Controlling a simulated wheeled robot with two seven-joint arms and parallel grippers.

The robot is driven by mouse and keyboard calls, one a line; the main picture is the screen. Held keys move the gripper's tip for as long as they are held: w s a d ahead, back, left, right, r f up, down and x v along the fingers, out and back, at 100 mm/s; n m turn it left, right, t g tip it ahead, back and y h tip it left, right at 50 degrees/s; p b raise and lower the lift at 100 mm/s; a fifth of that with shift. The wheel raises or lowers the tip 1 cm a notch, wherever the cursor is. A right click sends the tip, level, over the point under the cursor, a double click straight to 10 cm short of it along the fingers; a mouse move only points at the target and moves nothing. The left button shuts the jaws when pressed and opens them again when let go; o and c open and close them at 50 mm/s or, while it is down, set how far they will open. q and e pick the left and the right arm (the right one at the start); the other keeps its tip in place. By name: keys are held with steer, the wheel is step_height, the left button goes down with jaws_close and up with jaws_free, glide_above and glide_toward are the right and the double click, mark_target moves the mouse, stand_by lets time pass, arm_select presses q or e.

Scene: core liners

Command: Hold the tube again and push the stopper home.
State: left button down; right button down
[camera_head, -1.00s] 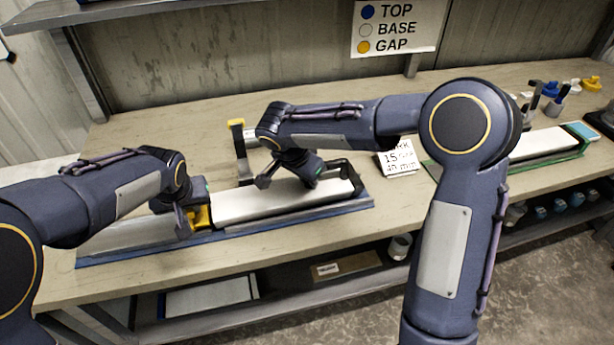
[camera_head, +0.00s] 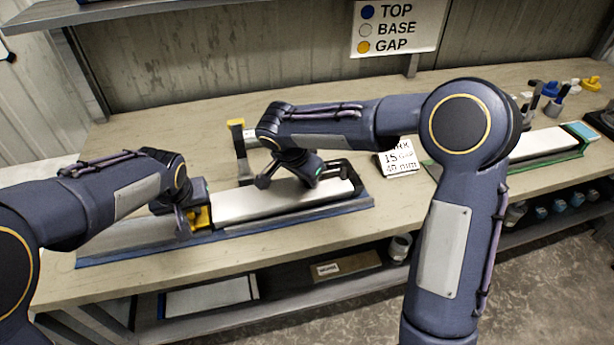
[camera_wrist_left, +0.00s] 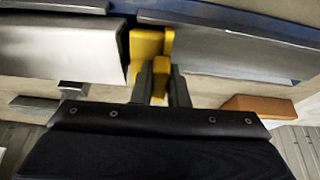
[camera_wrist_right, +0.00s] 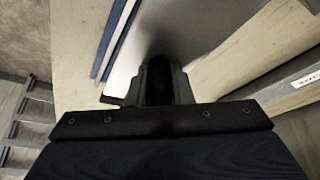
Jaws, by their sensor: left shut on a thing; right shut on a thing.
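The white tube (camera_head: 285,201) lies in a long blue-edged tray (camera_head: 250,228) on the bench. A yellow stopper (camera_head: 200,216) sits at the tube's left end. My left gripper (camera_head: 192,220) is shut on the stopper; in the left wrist view its fingers (camera_wrist_left: 160,85) close on a tab of the yellow stopper (camera_wrist_left: 146,48), which is against the end of the white tube (camera_wrist_left: 70,48).
A yellow-topped upright stand (camera_head: 238,140) is behind the tube. A white card (camera_head: 398,160) stands to the right. A second tube in a green tray (camera_head: 560,152) lies at the far right, near several small caps. The bench front is clear.

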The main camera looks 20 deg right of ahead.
arm_select(q)
steer(key=shift+s+d+f, duration=0.15)
steer(key=shift+s+f, duration=0.2)
steer(key=shift+f, duration=0.05)
steer(key=shift+d, duration=0.5)
steer(key=c, duration=1.3)
jaws_free()
steer(key=shift+s, duration=0.1)
steer(key=shift+c, duration=0.2)
steer(key=o, duration=0.4)
steer(key=shift+r, duration=0.1)
steer(key=shift+o, duration=0.2)
steer(key=shift+d+r, duration=0.1)
